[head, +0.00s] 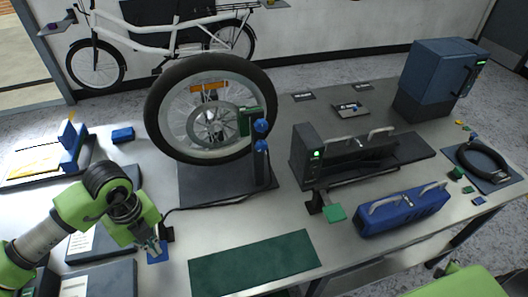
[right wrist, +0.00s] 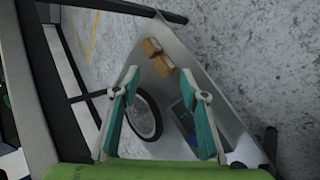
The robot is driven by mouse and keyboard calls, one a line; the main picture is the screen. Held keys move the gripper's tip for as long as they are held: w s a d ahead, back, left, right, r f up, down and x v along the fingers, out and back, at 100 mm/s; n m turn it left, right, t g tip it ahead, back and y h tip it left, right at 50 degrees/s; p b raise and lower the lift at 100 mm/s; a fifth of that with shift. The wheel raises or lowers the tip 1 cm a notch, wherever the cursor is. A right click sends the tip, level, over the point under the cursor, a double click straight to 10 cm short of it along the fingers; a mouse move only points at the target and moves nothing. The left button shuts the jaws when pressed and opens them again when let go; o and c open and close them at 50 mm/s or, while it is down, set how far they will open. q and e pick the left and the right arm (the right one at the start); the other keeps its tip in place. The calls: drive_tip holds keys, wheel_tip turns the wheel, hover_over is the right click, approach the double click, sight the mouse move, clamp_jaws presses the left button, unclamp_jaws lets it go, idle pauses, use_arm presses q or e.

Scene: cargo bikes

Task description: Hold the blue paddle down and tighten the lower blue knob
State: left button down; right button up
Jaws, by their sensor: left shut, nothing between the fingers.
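The blue paddle (head: 157,256) is a small blue plate at the table's front left, beside a black block. My left gripper (head: 156,246) is shut, its fingertips over the paddle; I cannot tell whether they press on it. Two blue knobs stand one above the other right of the bike wheel (head: 176,76): the upper knob (head: 261,126) and the lower blue knob (head: 261,146) on a dark post. No gripper is near them. My right gripper (right wrist: 160,85) is open and empty in the right wrist view, away from the knobs.
A black cable runs from the paddle's block to the wheel stand (head: 215,193). A green mat (head: 254,263) lies at the front. A black machine (head: 305,155), a green paddle (head: 335,213) and a blue case (head: 403,209) stand to the right. The right wrist view shows brown blocks (right wrist: 151,47).

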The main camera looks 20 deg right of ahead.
drive_tip(key=w+d+r+n+h, duration=0.2)
drive_tip(key=w+d+r+h, duration=0.1)
drive_tip(key=d+r, duration=0.85)
drive_tip(key=w+d+r+n+t+h, duration=0.1)
drive_tip(key=w+r+n+t+h, duration=0.3)
drive_tip(key=r, duration=0.8)
drive_tip(key=w+d+r+n+y, duration=0.1)
drive_tip(key=w+r, duration=0.4)
drive_tip(key=r, duration=0.6)
drive_tip(key=w+a+r+n+t+y, duration=0.15)
drive_tip(key=w+a+n+t, duration=0.35)
drive_tip(key=w+a+n, duration=0.75)
drive_tip(key=n+t+y, duration=0.5)
drive_tip(key=n+y, duration=0.6)
drive_tip(key=y, duration=0.2)
approach(263, 149)
drive_tip(key=w, duration=0.8)
drive_tip(key=shift+w+a+f, duration=0.15)
drive_tip(key=shift+w, duration=0.2)
